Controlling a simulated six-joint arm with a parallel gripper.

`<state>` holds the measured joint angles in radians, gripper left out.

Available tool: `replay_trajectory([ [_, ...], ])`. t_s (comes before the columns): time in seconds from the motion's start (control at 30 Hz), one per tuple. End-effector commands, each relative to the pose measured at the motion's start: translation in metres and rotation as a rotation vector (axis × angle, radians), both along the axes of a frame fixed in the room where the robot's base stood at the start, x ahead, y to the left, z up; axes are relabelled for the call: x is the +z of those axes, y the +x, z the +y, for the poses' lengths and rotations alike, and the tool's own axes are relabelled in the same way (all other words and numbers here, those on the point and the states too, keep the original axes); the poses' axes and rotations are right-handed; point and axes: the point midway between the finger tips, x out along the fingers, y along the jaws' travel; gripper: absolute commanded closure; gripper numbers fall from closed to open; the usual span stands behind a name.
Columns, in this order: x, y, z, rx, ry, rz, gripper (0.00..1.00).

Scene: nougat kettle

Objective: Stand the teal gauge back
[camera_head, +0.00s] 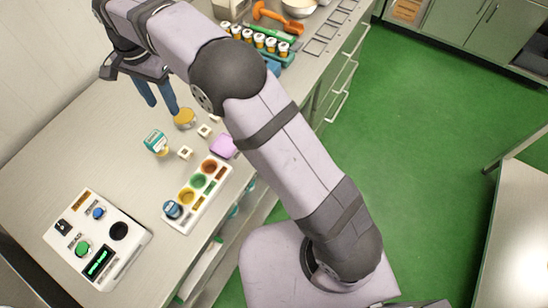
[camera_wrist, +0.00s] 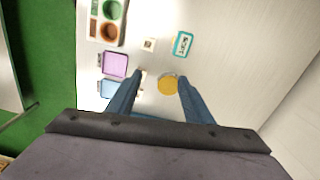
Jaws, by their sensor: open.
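The teal gauge (camera_head: 155,142) is on the counter left of the small white blocks, its pale marked face turned up. It also shows in the wrist view (camera_wrist: 183,44), beyond my fingertips. That yellow thing (camera_head: 184,118) sits right of the fingers in the head view; contact is not visible.
A white tray (camera_head: 182,226) with coloured wells and a dark blue round piece is nearer. A control box (camera_head: 133,252) with knobs stands at left. Small white blocks (camera_head: 185,153) and a purple block (camera_head: 223,147) lie near the gauge. Several jars (camera_head: 259,40) stand behind my arm.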

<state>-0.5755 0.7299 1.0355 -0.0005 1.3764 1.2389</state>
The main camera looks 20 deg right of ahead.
Motion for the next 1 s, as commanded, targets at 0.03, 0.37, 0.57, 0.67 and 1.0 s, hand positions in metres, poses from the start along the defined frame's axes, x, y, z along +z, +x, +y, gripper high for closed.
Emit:
replay_trajectory([
  [0.03, 0.002, 0.0, -0.023, 0.024, -0.001, 0.001, 0.53],
  [0.37, -0.013, -0.044, -0.154, 0.269, 0.0, -0.002, 0.53],
  [0.57, -0.033, -0.101, -0.221, 0.419, 0.0, -0.003, 0.53],
  [0.67, -0.045, -0.135, -0.246, 0.489, -0.001, -0.002, 0.53],
  [1.0, -0.076, -0.214, -0.285, 0.644, -0.002, -0.002, 0.53],
])
